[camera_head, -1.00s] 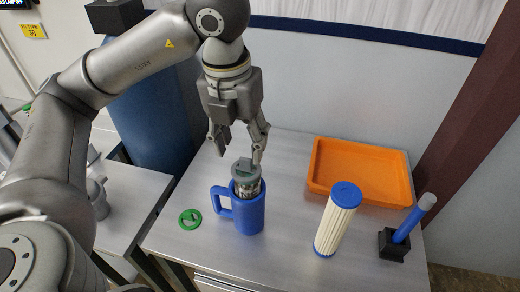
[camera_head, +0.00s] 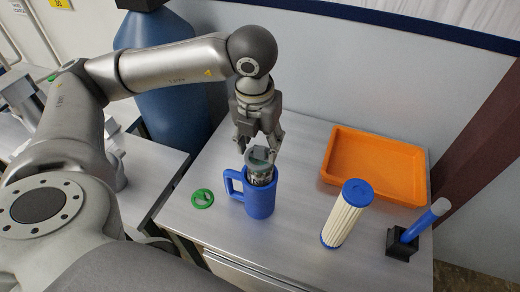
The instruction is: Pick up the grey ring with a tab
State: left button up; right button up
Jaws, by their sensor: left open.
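The grey ring with a tab (camera_head: 259,155) sits on top of a dark, patterned insert (camera_head: 261,176) that stands in the blue jug (camera_head: 260,201). The jug stands upright on the metal table, its handle to the left. My left gripper (camera_head: 260,150) points down over the jug, open, with its fingers on either side of the grey ring. I cannot tell whether the fingers touch the ring. The fingers hide part of the ring's edge. My right gripper is out of view.
A green ring (camera_head: 202,198) lies flat left of the jug. To the right stand a white pleated filter with blue caps (camera_head: 345,215) and a blue stick in a black holder (camera_head: 400,246). An orange tray (camera_head: 372,192) is behind them. A blue barrel (camera_head: 165,105) stands behind the arm.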

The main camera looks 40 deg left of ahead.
pick_arm(q)
jog(key=shift+f, duration=0.5)
jog(key=shift+a+f, duration=0.1)
jog(key=shift+f, duration=0.25)
jog(key=shift+w+f, duration=0.1)
jog(key=shift+f, duration=0.05)
jog(key=c, duration=1)
jog(key=shift+c, duration=0.2)
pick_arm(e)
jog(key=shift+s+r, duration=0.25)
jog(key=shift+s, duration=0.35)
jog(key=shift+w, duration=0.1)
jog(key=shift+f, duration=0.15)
